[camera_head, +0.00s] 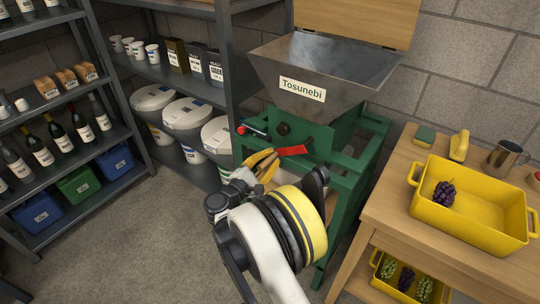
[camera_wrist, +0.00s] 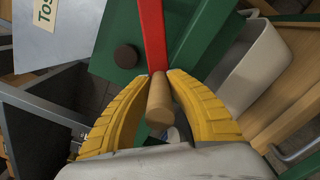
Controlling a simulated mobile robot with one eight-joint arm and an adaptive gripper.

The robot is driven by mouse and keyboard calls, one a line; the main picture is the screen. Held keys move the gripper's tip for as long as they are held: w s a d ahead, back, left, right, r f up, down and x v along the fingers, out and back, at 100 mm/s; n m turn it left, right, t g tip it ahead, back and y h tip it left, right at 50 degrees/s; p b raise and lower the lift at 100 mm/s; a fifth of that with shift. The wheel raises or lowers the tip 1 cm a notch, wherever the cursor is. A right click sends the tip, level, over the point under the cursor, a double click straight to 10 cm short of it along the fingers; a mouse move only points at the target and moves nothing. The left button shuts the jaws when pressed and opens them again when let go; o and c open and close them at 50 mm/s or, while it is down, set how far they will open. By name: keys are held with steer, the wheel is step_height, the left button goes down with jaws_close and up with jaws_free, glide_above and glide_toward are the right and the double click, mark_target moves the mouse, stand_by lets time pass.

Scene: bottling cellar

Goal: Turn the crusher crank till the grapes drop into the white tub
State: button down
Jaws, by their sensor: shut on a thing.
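The green crusher (camera_head: 310,137) has a metal hopper (camera_head: 325,75) labelled "Tosunebi" with its wooden lid raised. No grapes show inside the hopper from here. The red crank arm (camera_head: 292,150) sits on the crusher's front; it also shows in the wrist view (camera_wrist: 152,30). My gripper (camera_head: 265,165) is at the crank's end, its yellow fingers shut around the wooden handle (camera_wrist: 159,100). A white tub (camera_wrist: 255,65) shows beside the green frame in the wrist view; its visible inside looks empty.
A wooden table (camera_head: 395,190) at the right holds a yellow crate (camera_head: 475,228) with a dark grape bunch (camera_head: 444,194). A lower yellow crate (camera_head: 378,262) holds several bunches. Shelves with lidded white buckets (camera_head: 185,113) stand left of the crusher. Floor (camera_head: 130,220) is free at the left.

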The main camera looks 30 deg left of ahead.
steer(key=shift+f, duration=0.1)
steer(key=c, duration=1.2)
jaws_free()
steer(key=shift+w, duration=0.1)
steer(key=s, duration=0.8)
steer(key=s+a, duration=0.1)
steer(key=s, duration=0.3)
